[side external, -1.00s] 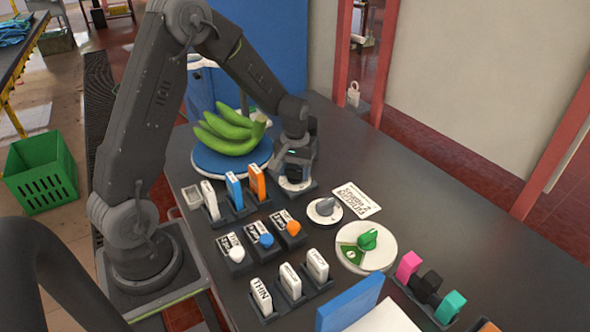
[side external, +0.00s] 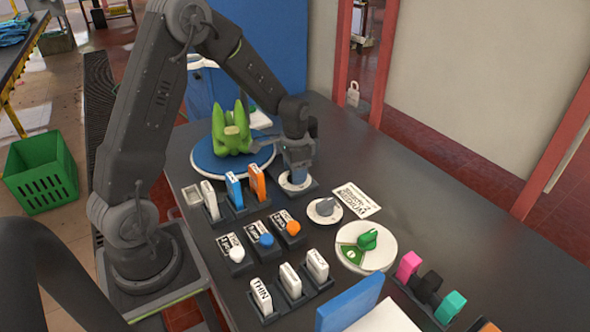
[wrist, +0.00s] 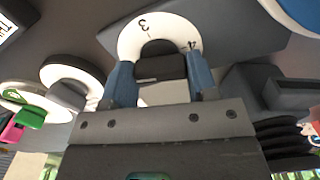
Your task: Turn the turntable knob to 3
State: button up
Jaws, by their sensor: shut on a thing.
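The turntable knob (wrist: 160,60) is a dark grip on a round white dial (wrist: 185,28) in the wrist view. The numbers 3 and 4 show on the dial's rim, 3 near the top and 4 to its right. My gripper (wrist: 161,78) has its blue fingers on both sides of the knob and is shut on it. In the side view my gripper (side external: 297,172) points down over the dial, hiding most of the knob. The knob's pointer mark cannot be made out.
Another grey knob (side external: 326,206) on a white disc and a label card (side external: 355,200) stand near my gripper. Orange (side external: 257,182), blue and white upright blocks stand close by at left. A green knob (side external: 367,240) sits on a larger dial. The table's far right is clear.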

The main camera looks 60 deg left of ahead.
jog(key=m, duration=1.1)
jog(key=shift+m, duration=0.4)
jog(key=shift+r+m, duration=0.1)
jog(key=shift+m, duration=1.6)
jog(key=o, duration=0.9)
jog(key=shift+o, duration=0.2)
notch_tip(320, 180, up, 14)
